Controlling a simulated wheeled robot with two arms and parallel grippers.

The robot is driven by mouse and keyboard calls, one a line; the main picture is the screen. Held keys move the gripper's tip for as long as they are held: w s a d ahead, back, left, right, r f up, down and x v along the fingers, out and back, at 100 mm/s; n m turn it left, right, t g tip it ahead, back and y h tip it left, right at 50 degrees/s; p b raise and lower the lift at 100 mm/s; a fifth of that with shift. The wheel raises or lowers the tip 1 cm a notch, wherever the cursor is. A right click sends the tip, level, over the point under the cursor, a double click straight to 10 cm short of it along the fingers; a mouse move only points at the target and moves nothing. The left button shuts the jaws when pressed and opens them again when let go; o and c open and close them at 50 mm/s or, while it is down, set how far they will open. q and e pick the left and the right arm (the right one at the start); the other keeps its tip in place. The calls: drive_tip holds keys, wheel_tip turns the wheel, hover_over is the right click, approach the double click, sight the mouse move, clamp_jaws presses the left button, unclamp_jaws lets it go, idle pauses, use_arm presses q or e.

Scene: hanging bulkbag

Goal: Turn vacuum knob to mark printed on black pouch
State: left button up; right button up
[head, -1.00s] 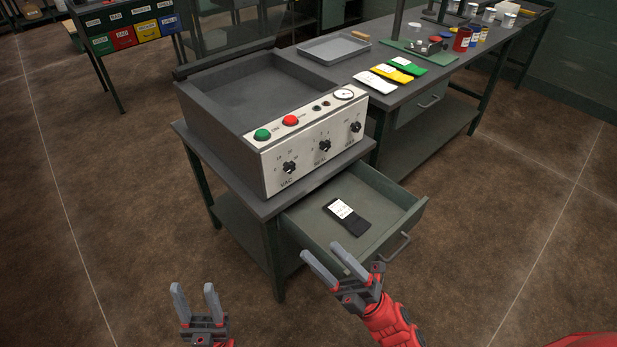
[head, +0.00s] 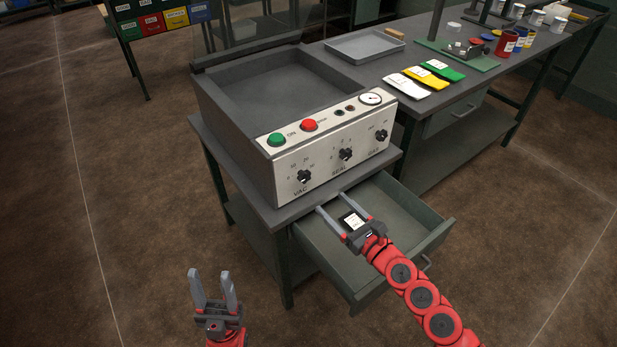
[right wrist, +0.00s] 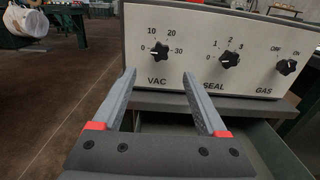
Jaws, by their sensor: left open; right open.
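The vacuum knob (head: 303,177) is the leftmost black knob, labelled VAC, on the white panel of the grey machine (head: 345,140). In the right wrist view the vacuum knob (right wrist: 160,49) sits beyond and between the fingertips, with its pale mark seemingly toward 0. The black pouch (head: 352,219) lies in the open drawer; its white label shows between my right fingers, too small to read, and its lower part is hidden. My right gripper (head: 332,200) is open and empty, below and apart from the panel. My left gripper (head: 211,271) is open and empty over the floor.
SEAL (head: 345,154) and GAS (head: 382,135) knobs share the panel, below green (head: 276,140) and red (head: 309,125) buttons. The open drawer (head: 436,240) juts out under the machine. White, yellow and green pouches (head: 426,78) lie on the bench behind. Floor at left is clear.

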sight(306, 179)
drive_tip(key=p+x, duration=0.1)
drive_tip(key=x, duration=0.9)
drive_tip(key=shift+w, duration=0.15)
drive_tip(key=shift+w+a, duration=0.4)
clamp_jaws()
